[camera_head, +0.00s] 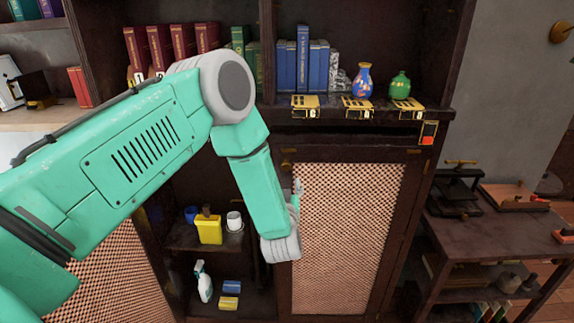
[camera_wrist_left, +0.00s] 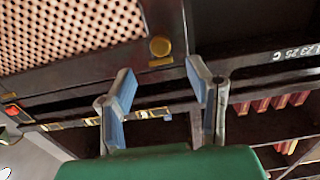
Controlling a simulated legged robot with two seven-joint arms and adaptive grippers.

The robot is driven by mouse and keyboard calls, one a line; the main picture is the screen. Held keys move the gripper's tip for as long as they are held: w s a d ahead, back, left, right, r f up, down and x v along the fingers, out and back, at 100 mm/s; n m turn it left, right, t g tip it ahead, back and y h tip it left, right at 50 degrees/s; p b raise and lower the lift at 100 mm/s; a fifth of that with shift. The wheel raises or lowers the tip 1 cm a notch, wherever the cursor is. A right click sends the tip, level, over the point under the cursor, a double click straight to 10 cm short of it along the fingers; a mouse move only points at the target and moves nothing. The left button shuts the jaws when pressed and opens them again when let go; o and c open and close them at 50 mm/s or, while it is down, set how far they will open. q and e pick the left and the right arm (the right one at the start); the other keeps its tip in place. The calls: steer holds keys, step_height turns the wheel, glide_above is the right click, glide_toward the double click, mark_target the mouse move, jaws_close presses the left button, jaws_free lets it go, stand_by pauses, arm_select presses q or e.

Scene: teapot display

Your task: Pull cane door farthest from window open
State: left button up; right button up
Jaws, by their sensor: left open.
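The right-hand cane door (camera_head: 345,240) has a dark frame and a woven panel, and it looks closed. Its cane panel also shows at upper left in the left wrist view (camera_wrist_left: 70,30). A round brass knob (camera_wrist_left: 159,46) sits on its frame. My left gripper (camera_wrist_left: 161,70) is open, with its blue-padded fingers either side of the knob's line and the knob just beyond the tips. It looks empty. In the head view this gripper (camera_head: 297,190) is small and partly hidden by my wrist, near the door's upper left corner. No window is visible. My right gripper is not in view.
Another cane panel (camera_head: 120,275) shows at lower left, partly behind my arm. Between them, open shelves hold a yellow container (camera_head: 209,230) and a spray bottle (camera_head: 204,282). Vases (camera_head: 362,80) and books (camera_head: 303,62) stand above. A dark side table (camera_head: 490,228) stands right.

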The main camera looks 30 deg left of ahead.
mark_target(285, 169)
arm_select(q)
steer(key=p+x, duration=0.1)
steer(key=x, duration=0.7)
steer(key=shift+a+f, duration=0.1)
steer(key=shift+a, duration=0.05)
steer(key=shift+w, duration=0.65)
steer(key=shift+a, duration=0.1)
steer(key=shift+a, duration=0.2)
jaws_close()
